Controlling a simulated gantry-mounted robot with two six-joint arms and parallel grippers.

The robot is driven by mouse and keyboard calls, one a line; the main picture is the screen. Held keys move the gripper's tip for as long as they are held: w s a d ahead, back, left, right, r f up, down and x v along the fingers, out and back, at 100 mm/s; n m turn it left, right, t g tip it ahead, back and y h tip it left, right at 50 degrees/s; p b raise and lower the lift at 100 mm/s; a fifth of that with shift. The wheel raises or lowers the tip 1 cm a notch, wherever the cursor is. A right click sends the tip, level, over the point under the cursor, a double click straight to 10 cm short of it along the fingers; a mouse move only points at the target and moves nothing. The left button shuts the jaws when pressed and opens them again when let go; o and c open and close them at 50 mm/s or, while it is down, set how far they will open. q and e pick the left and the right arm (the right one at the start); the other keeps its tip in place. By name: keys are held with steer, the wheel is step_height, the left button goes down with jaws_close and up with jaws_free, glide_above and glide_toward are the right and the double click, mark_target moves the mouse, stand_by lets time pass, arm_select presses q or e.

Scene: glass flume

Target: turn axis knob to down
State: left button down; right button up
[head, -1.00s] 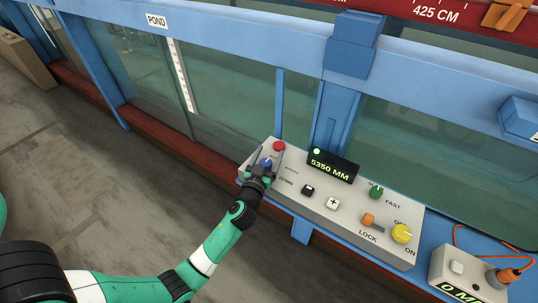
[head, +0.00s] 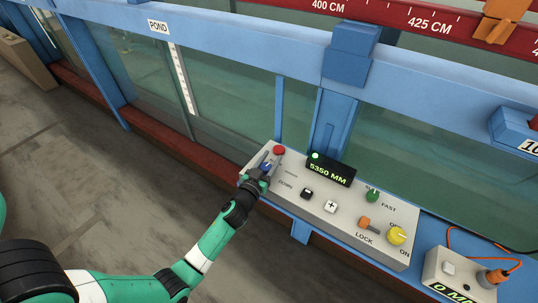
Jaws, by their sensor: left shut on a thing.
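The axis knob is the blue knob (head: 266,166) at the left end of the grey control panel (head: 290,207). My left gripper (head: 267,163) is shut on the blue knob, one finger on each side of it. The gripper hides part of the knob and some of the labels around it. The label DOWN (head: 285,183) shows to the right of the gripper. The knob's exact pointing direction is hard to make out. My right gripper is not in view.
A red button (head: 279,150) sits just behind the knob. A black button (head: 307,193), a white plus button (head: 330,207), a green knob (head: 372,195), an orange lock lever (head: 365,222) and a yellow knob (head: 397,235) lie to the right. A display (head: 330,168) reads 5350 MM.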

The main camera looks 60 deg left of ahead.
arm_select(q)
steer(key=m+h+p, duration=0.1)
steer(key=p, duration=0.1)
steer(key=m+t+h+p, duration=0.1)
steer(key=p, duration=0.2)
steer(key=r+m+t+h+p, duration=0.1)
steer(key=h+p, duration=0.1)
steer(key=p, duration=0.1)
steer(key=shift+w+d, duration=0.2)
steer(key=shift+d, duration=0.05)
steer(key=shift+w+d+f+m+t+h+p, duration=0.1)
steer(key=shift+f+m+t+h+p, duration=0.15)
steer(key=shift+m+h, duration=0.25)
steer(key=shift+d+f+m+t+h+p, duration=0.1)
steer(key=shift+m+t+h+p, duration=0.15)
steer(key=shift+h, duration=0.35)
steer(key=m+h, duration=0.2)
steer(key=shift+d+f+t+h+b, duration=0.15)
steer(key=shift+d+t+h+b, duration=0.15)
steer(key=shift+d+h+b, duration=0.1)
steer(key=shift+d+m+h, duration=0.1)
steer(key=shift+m+h, duration=0.25)
steer(key=shift+h, duration=0.35)
steer(key=shift+c, duration=1.8)
jaws_free()
